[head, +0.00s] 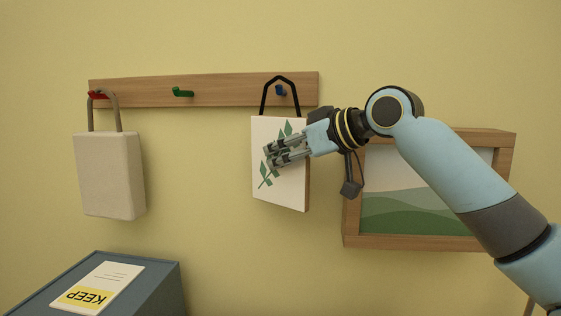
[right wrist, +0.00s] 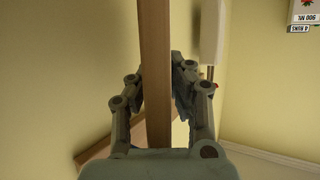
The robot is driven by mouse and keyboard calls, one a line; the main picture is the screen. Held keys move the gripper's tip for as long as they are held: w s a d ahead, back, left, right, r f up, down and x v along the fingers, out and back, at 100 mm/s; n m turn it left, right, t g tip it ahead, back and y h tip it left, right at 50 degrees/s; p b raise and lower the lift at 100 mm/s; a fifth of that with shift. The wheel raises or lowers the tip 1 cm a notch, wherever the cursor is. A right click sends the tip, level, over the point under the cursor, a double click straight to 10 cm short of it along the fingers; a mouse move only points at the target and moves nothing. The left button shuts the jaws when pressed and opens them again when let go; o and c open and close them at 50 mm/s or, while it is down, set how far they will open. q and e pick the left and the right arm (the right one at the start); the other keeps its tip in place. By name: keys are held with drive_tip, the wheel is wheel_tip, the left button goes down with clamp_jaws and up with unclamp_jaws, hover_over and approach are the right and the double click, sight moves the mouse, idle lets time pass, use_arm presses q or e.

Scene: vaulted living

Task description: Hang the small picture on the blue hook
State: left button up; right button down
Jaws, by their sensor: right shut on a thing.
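The small picture (head: 259,138) is a white panel with a green leaf print and a black strap loop on top. My right gripper (head: 270,157) is shut on its right part, with fingers across its face. In the right wrist view the picture's wooden edge (right wrist: 155,50) stands between the fingers (right wrist: 157,85). The blue hook (head: 281,91) is on the wooden rail, inside the outline of the strap loop. The loop's top lies a little above the hook; I cannot tell whether the strap is behind or in front of the hook's tip. My left gripper is out of view.
The wooden rail (head: 225,90) also carries a green hook (head: 183,92) and a red hook (head: 97,95) with a pale bag (head: 108,175) hanging there. A framed landscape (head: 420,215) is at right, behind my arm. A blue box (head: 160,280) bears a KEEP card (head: 118,276).

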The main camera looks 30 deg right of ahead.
drive_tip(key=shift+w+d+f+b, duration=0.1)
drive_tip(key=shift+w+d+b, duration=0.25)
drive_tip(key=shift+w, duration=0.15)
drive_tip(key=shift+w+d+f+p, duration=0.3)
drive_tip(key=shift+w+d+f, duration=0.1)
drive_tip(key=shift+w, duration=0.1)
drive_tip(key=c, duration=1.2)
unclamp_jaws()
drive_tip(key=shift+v, duration=3.75)
